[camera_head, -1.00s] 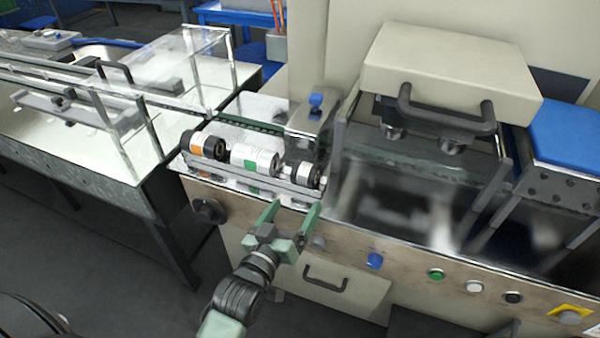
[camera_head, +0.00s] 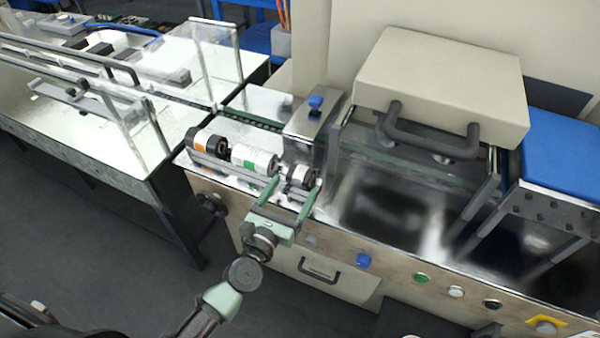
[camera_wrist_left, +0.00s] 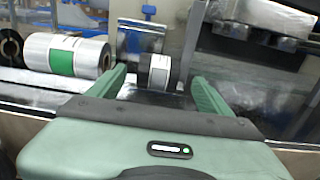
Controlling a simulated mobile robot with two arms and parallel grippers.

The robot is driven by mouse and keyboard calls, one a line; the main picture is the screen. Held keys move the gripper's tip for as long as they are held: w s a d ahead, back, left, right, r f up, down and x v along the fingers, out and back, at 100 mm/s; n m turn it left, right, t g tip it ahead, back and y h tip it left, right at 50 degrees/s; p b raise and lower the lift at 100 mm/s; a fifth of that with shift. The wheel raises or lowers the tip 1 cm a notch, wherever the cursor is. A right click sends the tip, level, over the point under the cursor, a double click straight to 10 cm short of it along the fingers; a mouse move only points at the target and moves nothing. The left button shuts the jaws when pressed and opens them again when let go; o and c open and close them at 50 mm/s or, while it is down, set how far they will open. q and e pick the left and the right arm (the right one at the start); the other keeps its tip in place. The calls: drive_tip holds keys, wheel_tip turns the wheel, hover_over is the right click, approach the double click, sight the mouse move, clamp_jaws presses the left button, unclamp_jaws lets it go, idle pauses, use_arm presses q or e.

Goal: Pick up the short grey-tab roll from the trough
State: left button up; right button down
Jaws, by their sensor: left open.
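The short grey-tab roll (camera_head: 301,178) is the rightmost roll in the metal trough (camera_head: 222,170). In the left wrist view the roll (camera_wrist_left: 159,72) has dark ends, a white band and a grey patch. My left gripper (camera_head: 297,185) is open, with its fingertips at the near side of the roll. In the left wrist view the roll appears between the two fingers (camera_wrist_left: 160,77), with gaps on both sides. I cannot tell how far the fingers reach past it. My right gripper is not in view.
A white roll with a green patch (camera_head: 253,158) lies left of the short roll, and an orange-marked roll (camera_head: 210,144) lies farther left. A metal block with a blue knob (camera_head: 314,110) stands just behind the short roll. Buttons (camera_head: 422,278) line the machine's front.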

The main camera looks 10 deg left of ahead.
sight(297, 178)
use_arm(q)
drive_tip(key=w, duration=0.1)
drive_tip(key=w+p, duration=0.1)
drive_tip(key=w, duration=0.3)
drive_tip(key=shift+w+d+r+p, duration=0.25)
drive_tip(key=shift+d+r+p, duration=0.05)
drive_tip(key=shift+d+r, duration=0.05)
drive_tip(key=shift+w+d, duration=0.1)
drive_tip(key=shift+w, duration=0.25)
drive_tip(key=shift+s, duration=0.1)
drive_tip(key=shift+c, duration=0.7)
drive_tip(key=c, duration=1.4)
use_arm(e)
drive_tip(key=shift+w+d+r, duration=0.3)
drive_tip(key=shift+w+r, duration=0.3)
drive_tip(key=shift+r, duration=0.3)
use_arm(q)
drive_tip(key=shift+c, duration=0.2)
